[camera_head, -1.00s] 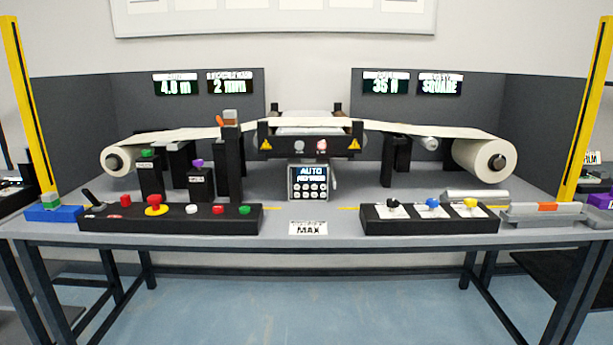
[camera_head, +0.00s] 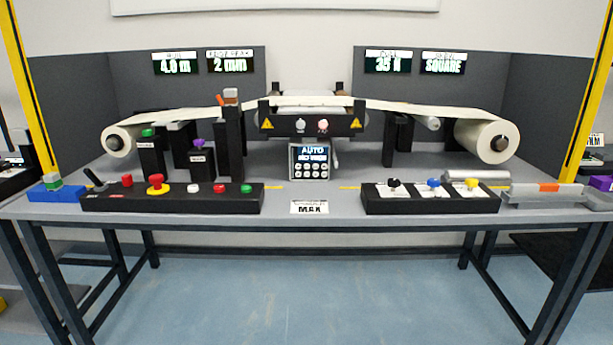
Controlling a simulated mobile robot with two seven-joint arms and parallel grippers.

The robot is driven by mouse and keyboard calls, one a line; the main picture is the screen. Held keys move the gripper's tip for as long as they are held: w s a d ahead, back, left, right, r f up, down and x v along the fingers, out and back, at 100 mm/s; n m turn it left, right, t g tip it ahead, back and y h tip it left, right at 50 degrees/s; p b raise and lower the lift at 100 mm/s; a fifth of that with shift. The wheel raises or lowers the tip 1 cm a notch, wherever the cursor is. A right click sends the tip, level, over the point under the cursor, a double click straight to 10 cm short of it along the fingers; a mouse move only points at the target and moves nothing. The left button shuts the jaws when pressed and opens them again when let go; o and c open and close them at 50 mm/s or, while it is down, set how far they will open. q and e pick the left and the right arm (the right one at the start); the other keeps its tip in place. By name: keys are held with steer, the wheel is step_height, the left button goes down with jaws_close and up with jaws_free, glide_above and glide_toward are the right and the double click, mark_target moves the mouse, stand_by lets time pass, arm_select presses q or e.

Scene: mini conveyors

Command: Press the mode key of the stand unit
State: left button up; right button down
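A small grey unit (camera_head: 310,161) with a lit screen and rows of round light keys stands upright at the middle of the bench, under the roller housing. Its screen (camera_head: 312,152) reads AUTO on the top line; the line below is too small to read surely. The labels on its keys are too small to read, so I cannot tell which is the mode key. Neither of my grippers shows in the head view.
A black control box (camera_head: 170,199) with coloured buttons lies at the front left of the bench (camera_head: 340,211). Another box (camera_head: 430,204) with three knobs lies at the front right. A white MAX card (camera_head: 309,207) lies between them. Dark posts (camera_head: 231,140) stand left of the unit.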

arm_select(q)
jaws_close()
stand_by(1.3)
